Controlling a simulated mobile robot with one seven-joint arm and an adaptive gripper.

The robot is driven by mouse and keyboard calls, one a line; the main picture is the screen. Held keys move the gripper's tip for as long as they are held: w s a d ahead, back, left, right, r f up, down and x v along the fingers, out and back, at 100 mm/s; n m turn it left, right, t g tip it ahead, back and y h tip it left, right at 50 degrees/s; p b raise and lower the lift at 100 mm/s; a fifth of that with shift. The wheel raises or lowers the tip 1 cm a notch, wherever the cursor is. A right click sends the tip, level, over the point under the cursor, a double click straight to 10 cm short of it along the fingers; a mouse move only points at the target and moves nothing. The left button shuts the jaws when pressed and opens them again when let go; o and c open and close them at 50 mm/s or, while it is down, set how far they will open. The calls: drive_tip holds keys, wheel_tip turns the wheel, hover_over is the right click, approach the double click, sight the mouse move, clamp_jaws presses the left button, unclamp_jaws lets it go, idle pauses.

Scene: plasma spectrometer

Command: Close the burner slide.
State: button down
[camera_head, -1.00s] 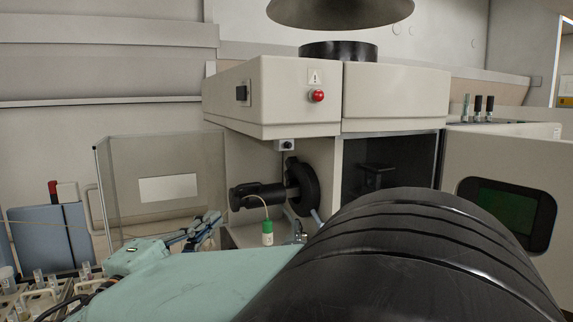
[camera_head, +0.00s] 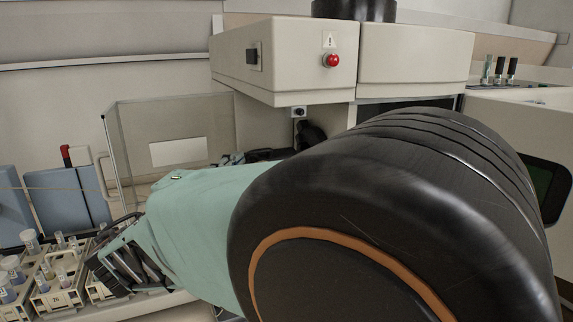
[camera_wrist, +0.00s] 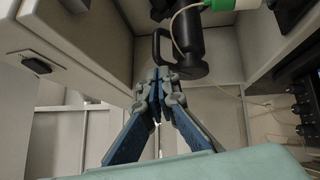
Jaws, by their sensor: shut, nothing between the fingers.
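In the wrist view, a black cylindrical assembly (camera_wrist: 188,42), which looks like the burner slide, sticks out inside the instrument's open compartment. A black loop handle (camera_wrist: 157,47) joins its side. My gripper (camera_wrist: 162,76) is shut and empty, with its fingertips just below the handle in the picture. I cannot tell whether they touch it. In the head view, only dark parts of the assembly (camera_head: 312,133) show past my arm. A bit of my gripper (camera_head: 235,159) shows beside it; the fingertips are not clear there.
A clear hinged door (camera_head: 150,135) stands open left of the compartment. The cream spectrometer housing (camera_head: 285,75) with a red button (camera_head: 331,60) overhangs it. Tube racks (camera_head: 60,290) stand at lower left.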

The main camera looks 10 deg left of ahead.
drive_tip(key=shift+w+d, duration=0.35)
drive_tip(key=shift+d, duration=0.15)
drive_tip(key=b, duration=0.7)
approach(288, 152)
drive_tip(key=w+d+r, duration=0.2)
drive_tip(key=w, duration=0.2)
drive_tip(key=shift+w+d+r, duration=0.2)
drive_tip(key=shift+d+r, duration=0.3)
drive_tip(key=shift+d, duration=0.05)
